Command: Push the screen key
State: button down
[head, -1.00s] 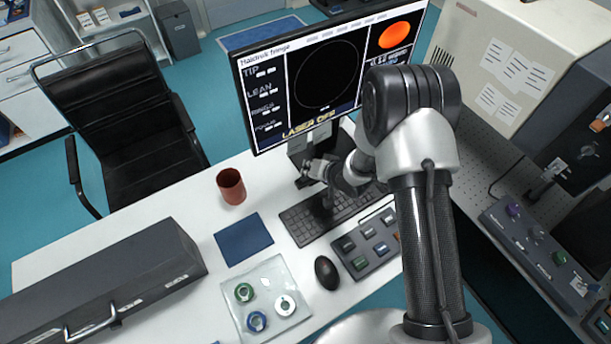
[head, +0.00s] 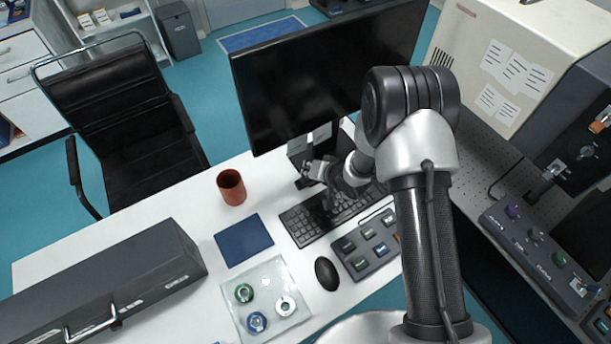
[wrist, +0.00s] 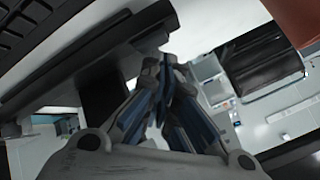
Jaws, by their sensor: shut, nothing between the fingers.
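The monitor (head: 325,80) stands at the back of the white desk, and its screen is black. My gripper (head: 310,170) is just below the monitor's lower edge, above the back of the keyboard (head: 302,226). In the wrist view my gripper (wrist: 166,64) has its fingers together and empty, with the tips close to a dark edge. I cannot tell whether they touch it. The screen key itself cannot be made out in either view.
A red-brown cup (head: 231,187), a blue pad (head: 243,240), a mouse (head: 326,273) and a button panel (head: 368,246) lie around the keyboard. A glass tray (head: 268,332) with small rings is at the front. A long dark case (head: 120,275) takes up the desk's left.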

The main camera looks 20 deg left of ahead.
jog(key=shift+r+p, duration=2.45)
jog(key=shift+r, duration=0.55)
